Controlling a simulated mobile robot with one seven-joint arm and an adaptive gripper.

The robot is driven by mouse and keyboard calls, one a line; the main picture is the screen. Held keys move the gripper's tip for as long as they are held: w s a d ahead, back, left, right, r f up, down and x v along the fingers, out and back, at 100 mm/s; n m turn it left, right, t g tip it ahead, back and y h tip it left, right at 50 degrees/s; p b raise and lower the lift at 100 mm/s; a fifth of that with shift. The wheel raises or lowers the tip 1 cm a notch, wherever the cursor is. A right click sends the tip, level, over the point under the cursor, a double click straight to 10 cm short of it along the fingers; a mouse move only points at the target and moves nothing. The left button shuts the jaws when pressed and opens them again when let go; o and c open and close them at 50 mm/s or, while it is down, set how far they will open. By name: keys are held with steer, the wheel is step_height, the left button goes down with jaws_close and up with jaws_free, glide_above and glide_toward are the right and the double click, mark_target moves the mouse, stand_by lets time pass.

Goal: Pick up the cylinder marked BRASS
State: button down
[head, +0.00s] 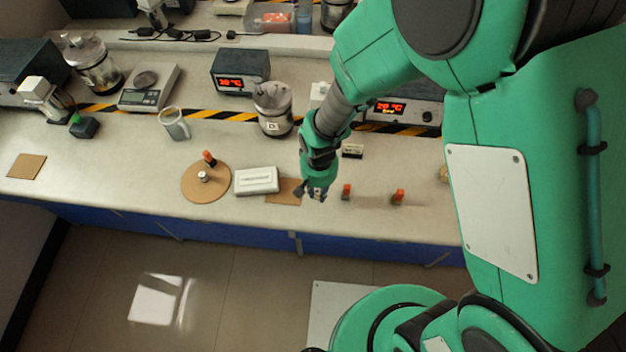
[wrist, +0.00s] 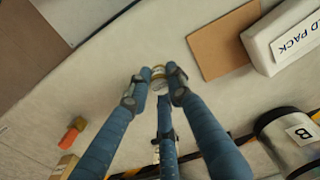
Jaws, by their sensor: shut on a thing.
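My gripper (head: 317,190) is low over the front part of the bench, right of the brown square mat. In the wrist view, the fingers of my gripper (wrist: 158,84) are closed around a small cylinder (wrist: 158,70) with a yellowish, brass-like rim. The fingers hide most of it, and I cannot read a marking on it. I cannot tell whether it touches the bench. Another small metal cylinder (head: 203,177) stands on the round brown board; its marking is too small to read.
A white cold pack (head: 256,180) lies beside the brown mat (head: 284,191). A lettered canister (head: 273,110) and a red-display device (head: 240,72) stand behind. The bench's front edge is close.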

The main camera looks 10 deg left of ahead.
steer(key=shift+s+d, duration=0.25)
steer(key=shift+s, duration=0.25)
steer(key=shift+r, duration=0.1)
stand_by(0.4)
